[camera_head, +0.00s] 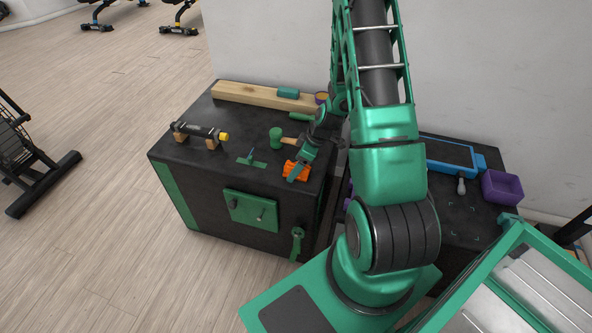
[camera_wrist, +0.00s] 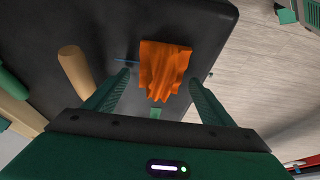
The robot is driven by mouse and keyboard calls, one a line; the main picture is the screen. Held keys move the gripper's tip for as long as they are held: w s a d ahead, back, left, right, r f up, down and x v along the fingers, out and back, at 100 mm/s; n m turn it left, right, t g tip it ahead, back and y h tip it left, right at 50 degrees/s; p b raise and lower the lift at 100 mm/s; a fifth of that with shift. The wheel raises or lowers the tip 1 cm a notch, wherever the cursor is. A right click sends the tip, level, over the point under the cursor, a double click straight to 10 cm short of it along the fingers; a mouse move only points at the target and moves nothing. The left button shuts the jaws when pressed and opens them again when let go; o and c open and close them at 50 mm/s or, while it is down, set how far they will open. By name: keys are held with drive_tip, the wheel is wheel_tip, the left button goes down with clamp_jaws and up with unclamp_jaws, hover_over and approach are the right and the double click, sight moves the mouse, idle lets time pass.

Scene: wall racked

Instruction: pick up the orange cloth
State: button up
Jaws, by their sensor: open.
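The orange cloth (camera_head: 291,171) lies crumpled on the top of the black cabinet (camera_head: 230,103), near its right front side. In the wrist view the orange cloth (camera_wrist: 165,68) lies ahead of my gripper (camera_wrist: 158,84), in the gap between the two green fingers and partly beyond the tips. My gripper (camera_head: 303,165) is open and empty, over the cloth in the head view. I cannot tell how high the fingers are above it.
A green mallet (camera_head: 276,138) with a wooden handle lies beside the cloth. A wooden beam (camera_head: 255,96) lies along the back. A dark bar with a yellow end (camera_head: 224,136) rests on wooden blocks to the left. A purple bin (camera_head: 502,187) stands on the right-hand unit.

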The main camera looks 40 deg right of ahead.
sight(291, 164)
drive_tip(key=shift+w+f, duration=0.1)
drive_tip(key=shift+f, duration=0.05)
drive_tip(key=c, duration=1.3)
drive_tip(key=shift+o, duration=0.2)
drive_tip(key=shift+r, duration=0.5)
drive_tip(key=r, duration=0.3)
drive_tip(key=shift+a+r, duration=0.2)
drive_tip(key=shift+r, duration=0.05)
drive_tip(key=s+a+r, duration=0.2)
drive_tip(key=a+r, duration=0.4)
drive_tip(key=a, duration=0.5)
drive_tip(key=shift+s+r, duration=0.25)
